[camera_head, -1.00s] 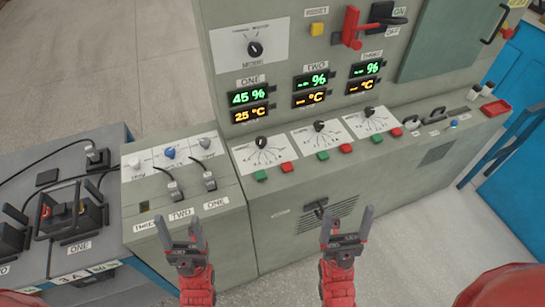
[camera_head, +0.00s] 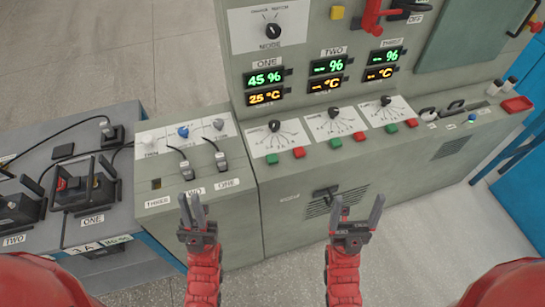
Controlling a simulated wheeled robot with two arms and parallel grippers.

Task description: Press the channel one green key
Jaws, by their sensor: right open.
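The channel one green key (camera_head: 271,159) sits on the sloping desk of the grey console, below the left dial plate and left of a red key (camera_head: 299,152). Nothing covers it. My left gripper (camera_head: 192,207) is in front of the small side cabinet, lower left of the green key and apart from it. Its fingers are close together with a narrow gap, and nothing shows between them. My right gripper (camera_head: 357,212) is open and empty in front of the console's lower front, lower right of the green key.
Green and red keys of channel two (camera_head: 335,143) and channel three (camera_head: 391,128) lie further right. The channel one display (camera_head: 265,78) reads 45 %. Levers (camera_head: 186,169) stand on the side cabinet. A black handle (camera_head: 326,193) sticks out of the console front.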

